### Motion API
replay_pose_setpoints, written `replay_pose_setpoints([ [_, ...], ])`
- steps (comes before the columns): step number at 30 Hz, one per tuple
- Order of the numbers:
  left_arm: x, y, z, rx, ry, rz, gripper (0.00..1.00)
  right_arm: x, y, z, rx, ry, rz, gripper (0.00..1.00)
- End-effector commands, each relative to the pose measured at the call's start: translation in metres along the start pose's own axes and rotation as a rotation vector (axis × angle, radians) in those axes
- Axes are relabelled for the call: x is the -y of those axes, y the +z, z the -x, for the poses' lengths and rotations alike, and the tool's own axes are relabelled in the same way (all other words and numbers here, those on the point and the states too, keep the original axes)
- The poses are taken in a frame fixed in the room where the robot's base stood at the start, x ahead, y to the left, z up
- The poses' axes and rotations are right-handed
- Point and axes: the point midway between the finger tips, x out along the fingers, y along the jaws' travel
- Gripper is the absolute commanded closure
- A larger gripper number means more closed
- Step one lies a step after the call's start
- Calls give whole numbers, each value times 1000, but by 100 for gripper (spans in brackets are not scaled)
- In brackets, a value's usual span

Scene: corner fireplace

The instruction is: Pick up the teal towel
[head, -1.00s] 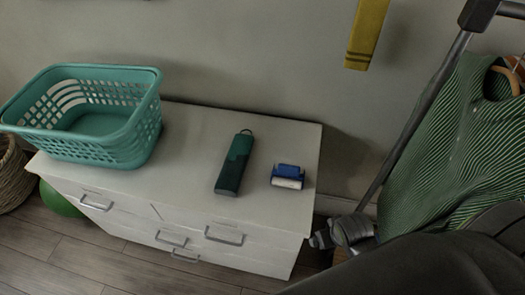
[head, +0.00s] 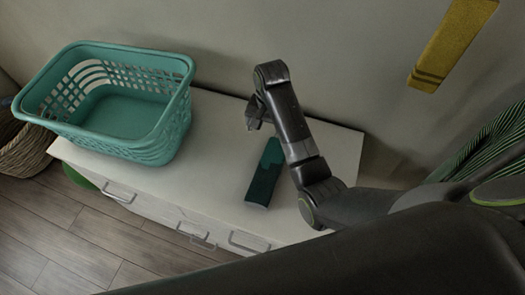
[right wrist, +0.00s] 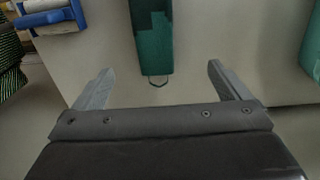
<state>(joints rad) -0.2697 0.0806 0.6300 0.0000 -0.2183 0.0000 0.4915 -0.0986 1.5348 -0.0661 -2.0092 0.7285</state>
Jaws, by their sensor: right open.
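The teal towel (head: 264,174) lies folded into a narrow strip on the white dresser top, part dark and part brighter teal. In the right wrist view the towel (right wrist: 153,45) has a small loop at its near end. My right gripper (head: 257,117) is above the dresser near the towel's far end, open and empty. In the right wrist view the towel's loop end lies between the spread fingers of the gripper (right wrist: 157,75), apart from them. My left gripper is not in view.
A teal plastic basket (head: 150,150) stands on the left of the dresser (head: 215,125). A blue and white item (right wrist: 48,20) lies beside the towel, hidden by my arm in the head view. A yellow cloth (head: 452,42) hangs on the wall; striped green fabric (head: 490,145) is at right.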

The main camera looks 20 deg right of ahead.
Motion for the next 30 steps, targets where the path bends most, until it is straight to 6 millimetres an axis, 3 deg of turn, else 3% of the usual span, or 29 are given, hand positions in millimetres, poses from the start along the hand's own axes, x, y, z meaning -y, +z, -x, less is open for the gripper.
replay_pose_setpoints([
  [2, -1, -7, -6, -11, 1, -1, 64, 1, 0, -5, 3, 2, -2, 5],
  [4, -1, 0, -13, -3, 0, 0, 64, 1, 0, -13, 3, 2, -2, 5],
  [9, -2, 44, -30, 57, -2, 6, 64, 1, 0, -35, 3, 2, -1, 5],
  [13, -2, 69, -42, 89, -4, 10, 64, 1, 0, -57, 3, 2, 0, 5],
  [15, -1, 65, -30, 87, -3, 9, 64, 0, 1, -65, 7, 4, 0, 5],
  [23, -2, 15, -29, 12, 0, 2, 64, 0, 1, -111, 3, 2, 0, 5],
  [30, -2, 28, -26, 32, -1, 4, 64, 0, 1, -125, 2, 2, 0, 5],
])
